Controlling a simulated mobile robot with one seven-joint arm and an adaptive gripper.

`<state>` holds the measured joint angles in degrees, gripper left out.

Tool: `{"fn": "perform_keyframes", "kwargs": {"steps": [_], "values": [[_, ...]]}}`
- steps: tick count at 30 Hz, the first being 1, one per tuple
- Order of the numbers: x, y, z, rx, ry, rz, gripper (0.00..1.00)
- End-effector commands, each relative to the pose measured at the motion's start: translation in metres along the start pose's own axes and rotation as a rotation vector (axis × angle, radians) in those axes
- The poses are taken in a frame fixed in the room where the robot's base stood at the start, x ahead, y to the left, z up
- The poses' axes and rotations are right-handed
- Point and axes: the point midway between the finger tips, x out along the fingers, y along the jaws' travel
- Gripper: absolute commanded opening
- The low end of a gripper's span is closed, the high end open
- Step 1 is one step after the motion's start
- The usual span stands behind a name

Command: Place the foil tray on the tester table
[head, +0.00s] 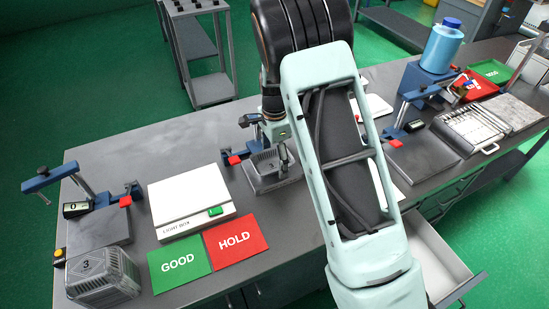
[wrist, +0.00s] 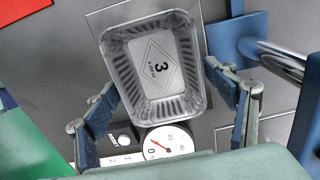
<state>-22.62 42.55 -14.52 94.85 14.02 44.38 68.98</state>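In the wrist view a silver foil tray (wrist: 155,68) with ribbed walls and a printed 3 lies between my fingers, over a grey tester plate (wrist: 100,22). My gripper (wrist: 158,78) has its fingers spread wide, one on each side of the tray, with tips close to its rim. In the head view my gripper (head: 279,146) is low over the middle tester, and the tray (head: 264,163) shows partly behind it. The tester table (head: 270,183) is under it. Whether the tray rests fully on the plate is hard to tell.
A dial gauge (wrist: 168,142) shows near my fingers. Another tester (head: 422,158) stands right.

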Motion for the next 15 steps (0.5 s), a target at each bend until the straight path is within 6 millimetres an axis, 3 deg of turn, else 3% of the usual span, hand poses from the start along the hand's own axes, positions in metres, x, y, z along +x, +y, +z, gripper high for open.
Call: {"fn": "perform_keyframes", "kwargs": {"steps": [10, 15], "values": [[-0.002, 0.000, 0.000, 0.000, 0.000, -0.001, 0.85], [-0.019, -0.001, 0.000, -0.001, 0.000, -0.004, 0.85]]}}
